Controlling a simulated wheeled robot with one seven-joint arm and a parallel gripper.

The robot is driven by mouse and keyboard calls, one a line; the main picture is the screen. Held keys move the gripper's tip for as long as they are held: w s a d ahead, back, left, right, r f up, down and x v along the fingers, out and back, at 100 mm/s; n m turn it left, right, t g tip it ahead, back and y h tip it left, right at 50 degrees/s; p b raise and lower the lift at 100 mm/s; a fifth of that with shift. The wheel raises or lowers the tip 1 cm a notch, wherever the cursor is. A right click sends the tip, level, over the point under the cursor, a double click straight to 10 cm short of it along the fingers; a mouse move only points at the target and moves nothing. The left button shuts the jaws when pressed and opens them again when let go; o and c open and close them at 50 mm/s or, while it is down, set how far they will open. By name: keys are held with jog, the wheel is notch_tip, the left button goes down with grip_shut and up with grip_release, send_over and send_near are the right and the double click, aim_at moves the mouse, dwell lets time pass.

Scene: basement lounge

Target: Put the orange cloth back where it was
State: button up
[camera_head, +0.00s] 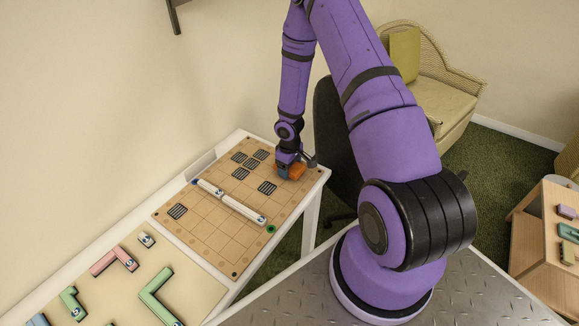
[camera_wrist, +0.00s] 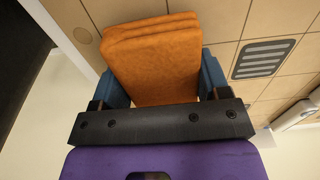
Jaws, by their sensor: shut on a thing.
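The orange cloth (camera_wrist: 155,55) is a folded, layered block in the wrist view, held between the two blue fingers of my gripper (camera_wrist: 160,85). In the head view the cloth (camera_head: 296,171) shows beside my gripper (camera_head: 286,172), near the far right corner of the tan gridded board (camera_head: 205,229). The gripper is shut on the cloth. The cloth is at or just above the board; I cannot tell whether it touches. Part of the cloth is hidden behind the gripper.
Dark striped tiles (camera_head: 267,188) lie on the board, with a long white piece (camera_head: 243,210) across it. Pink (camera_head: 113,261) and green pieces (camera_head: 155,292) lie on the near left table. A dark chair (camera_head: 333,140) stands beyond the board's right edge.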

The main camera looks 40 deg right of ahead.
jog(key=shift+s+f, duration=0.1)
jog(key=shift+f, duration=0.35)
